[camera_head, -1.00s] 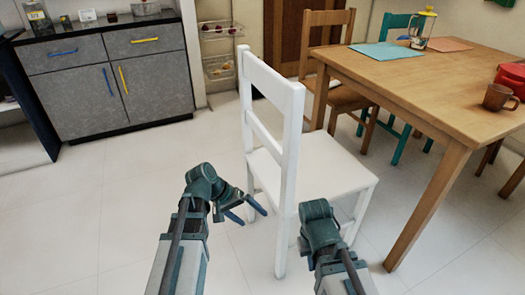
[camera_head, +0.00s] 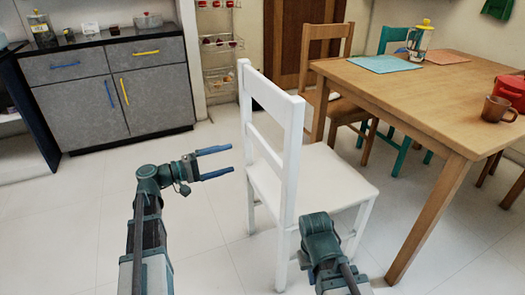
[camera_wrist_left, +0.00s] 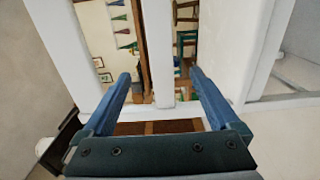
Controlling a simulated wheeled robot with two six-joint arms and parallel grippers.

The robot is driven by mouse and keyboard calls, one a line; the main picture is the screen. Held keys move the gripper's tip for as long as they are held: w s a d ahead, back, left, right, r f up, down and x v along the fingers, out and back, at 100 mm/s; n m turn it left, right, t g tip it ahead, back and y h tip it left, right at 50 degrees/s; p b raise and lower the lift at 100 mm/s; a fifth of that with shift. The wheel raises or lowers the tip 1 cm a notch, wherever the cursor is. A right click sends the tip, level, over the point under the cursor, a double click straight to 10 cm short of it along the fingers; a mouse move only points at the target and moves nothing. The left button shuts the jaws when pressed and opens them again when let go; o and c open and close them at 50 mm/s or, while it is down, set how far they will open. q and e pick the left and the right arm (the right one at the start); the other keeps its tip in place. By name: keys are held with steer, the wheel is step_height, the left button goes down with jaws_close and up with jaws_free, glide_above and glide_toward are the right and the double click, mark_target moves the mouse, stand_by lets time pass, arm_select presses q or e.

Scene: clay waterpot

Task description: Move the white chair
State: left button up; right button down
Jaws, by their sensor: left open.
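The white chair (camera_head: 325,176) stands upright on the floor at the centre of the head view, with its backrest toward my arms. My left gripper (camera_head: 230,160) is open and empty, just left of the backrest, its fingers pointing right at it with a small gap. In the left wrist view the white chair's bars (camera_wrist_left: 158,45) fill the space ahead of the open left gripper (camera_wrist_left: 160,75); one bar appears between the fingers, apparently beyond them. My right arm's end (camera_head: 320,240) is in front of the seat's near side. Its fingers are hidden.
A wooden table (camera_head: 415,95) stands right of the chair, close to its seat. A brown wooden chair (camera_head: 325,45) and a teal chair (camera_head: 402,145) stand beyond it. A grey cabinet (camera_head: 110,90) is at the back left. The floor at left is clear.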

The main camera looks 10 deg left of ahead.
mark_target(263, 150)
arm_select(q)
steer(key=x, duration=1.4)
jaws_close()
